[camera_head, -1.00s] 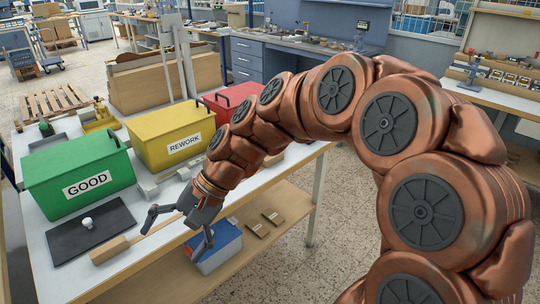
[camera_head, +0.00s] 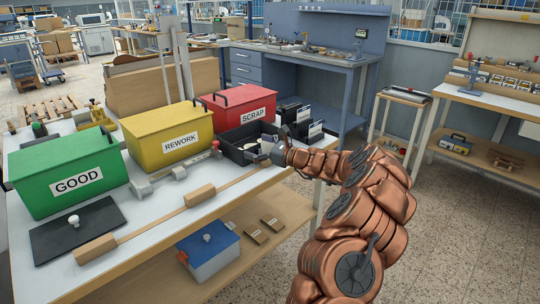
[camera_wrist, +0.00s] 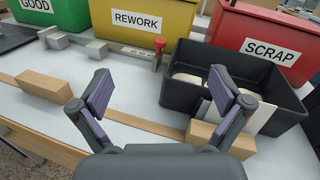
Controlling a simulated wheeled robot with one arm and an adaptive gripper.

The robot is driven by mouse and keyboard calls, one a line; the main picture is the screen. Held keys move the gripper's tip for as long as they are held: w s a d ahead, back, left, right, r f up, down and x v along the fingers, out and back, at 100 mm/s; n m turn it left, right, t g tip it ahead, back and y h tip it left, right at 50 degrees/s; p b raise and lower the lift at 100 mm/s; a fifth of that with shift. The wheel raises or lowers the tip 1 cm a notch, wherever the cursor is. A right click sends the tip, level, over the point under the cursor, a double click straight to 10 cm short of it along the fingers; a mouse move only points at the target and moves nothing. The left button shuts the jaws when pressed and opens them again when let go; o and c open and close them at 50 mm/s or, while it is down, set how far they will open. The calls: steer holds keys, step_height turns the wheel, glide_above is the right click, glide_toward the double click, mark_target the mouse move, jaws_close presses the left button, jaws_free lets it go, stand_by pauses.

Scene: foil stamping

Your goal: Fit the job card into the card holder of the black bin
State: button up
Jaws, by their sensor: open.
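The black bin (camera_head: 229,150) stands at the right end of the table; in the wrist view it is an open black box (camera_wrist: 178,99) with pale round items inside. A white card (camera_wrist: 263,118) stands upright at the bin's front, just behind a wooden block (camera_wrist: 205,135). I take it as the job card; I cannot tell whether it touches the bin or the block. My gripper (camera_wrist: 160,88) is open and empty, its right finger overlapping the card and bin in view. In the head view my gripper (camera_head: 266,158) is at the bin's front right. I cannot make out the card holder.
Green GOOD (camera_head: 62,180), yellow REWORK (camera_head: 165,142) and red SCRAP (camera_head: 238,107) bins line the table's back. A wooden strip with blocks (camera_head: 200,195) runs along the front edge. A grey bar with a red knob (camera_wrist: 158,44) lies left of the black bin. Small dark bins (camera_head: 308,130) stand right.

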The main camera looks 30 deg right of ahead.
mark_target(270, 145)
steer(key=d+f+m+h, duration=0.1)
steer(key=d+f, duration=0.1)
steer(key=d, duration=0.2)
steer(key=d+f+m+t+h, duration=0.1)
steer(key=d+f+m+h, duration=0.1)
steer(key=d, duration=0.2)
steer(key=d+f+m+h+b, duration=0.1)
steer(key=d+f, duration=0.1)
steer(key=d, duration=0.1)
steer(key=shift+s+d+f+m+t, duration=0.2)
steer(key=shift+s+d+m+t, duration=0.1)
steer(key=shift+s+d+t, duration=0.1)
steer(key=shift+w+d+f, duration=0.1)
steer(key=shift+w+d, duration=0.05)
steer(key=shift+w, duration=0.05)
steer(key=shift+p+x, duration=0.4)
steer(key=shift+x, duration=2.7)
steer(key=shift+w, duration=0.6)
steer(key=c, duration=0.5)
step_height(270, 145, up, 9)
steer(key=shift+r+b, duration=0.15)
steer(key=shift+b, duration=0.4)
